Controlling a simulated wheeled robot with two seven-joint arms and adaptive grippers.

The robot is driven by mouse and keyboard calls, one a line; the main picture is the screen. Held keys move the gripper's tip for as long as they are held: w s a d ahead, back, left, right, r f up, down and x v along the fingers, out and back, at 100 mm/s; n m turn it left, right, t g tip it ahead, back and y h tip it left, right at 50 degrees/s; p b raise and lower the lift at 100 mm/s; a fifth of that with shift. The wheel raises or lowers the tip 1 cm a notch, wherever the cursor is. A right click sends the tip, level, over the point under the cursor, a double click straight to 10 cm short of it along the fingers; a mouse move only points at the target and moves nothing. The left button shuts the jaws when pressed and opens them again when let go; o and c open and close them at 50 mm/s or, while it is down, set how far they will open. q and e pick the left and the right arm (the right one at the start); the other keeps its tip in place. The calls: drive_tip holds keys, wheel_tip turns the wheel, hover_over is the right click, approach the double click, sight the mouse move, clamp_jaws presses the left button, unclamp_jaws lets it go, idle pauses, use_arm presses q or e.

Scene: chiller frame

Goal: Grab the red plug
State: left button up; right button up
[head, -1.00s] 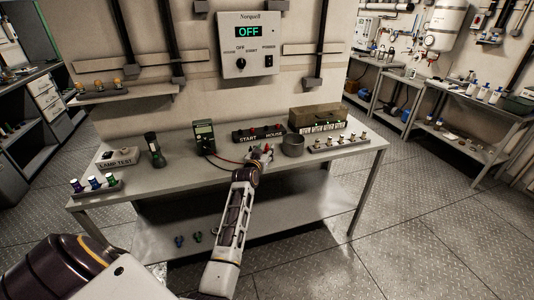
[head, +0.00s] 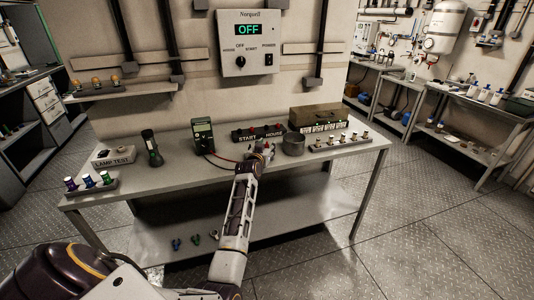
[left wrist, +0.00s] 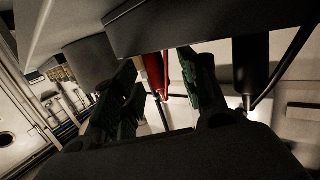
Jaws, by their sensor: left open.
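The red plug (left wrist: 154,72) shows in the left wrist view between the two green-padded fingers of my left gripper (left wrist: 158,88), with open space on its right. My left gripper is open and close around it; I cannot tell whether a finger touches it. In the head view my left gripper (head: 262,152) is over the bench, in front of the START/HOUSE block (head: 258,135), and hides the plug there. A red lead (head: 224,159) runs from the green multimeter (head: 203,135) toward the gripper. My right gripper is not in view.
A brown box (head: 318,117) and a rack of small fittings (head: 340,140) are further right. A torch (head: 152,149) and lamp-test box (head: 113,157) stand left. The bench front (head: 190,178) is clear.

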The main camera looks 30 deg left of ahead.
use_arm(q)
drive_tip(key=shift+w+a, duration=0.1)
drive_tip(key=shift+w, duration=0.1)
drive_tip(key=shift+c, duration=0.2)
clamp_jaws()
idle(0.4)
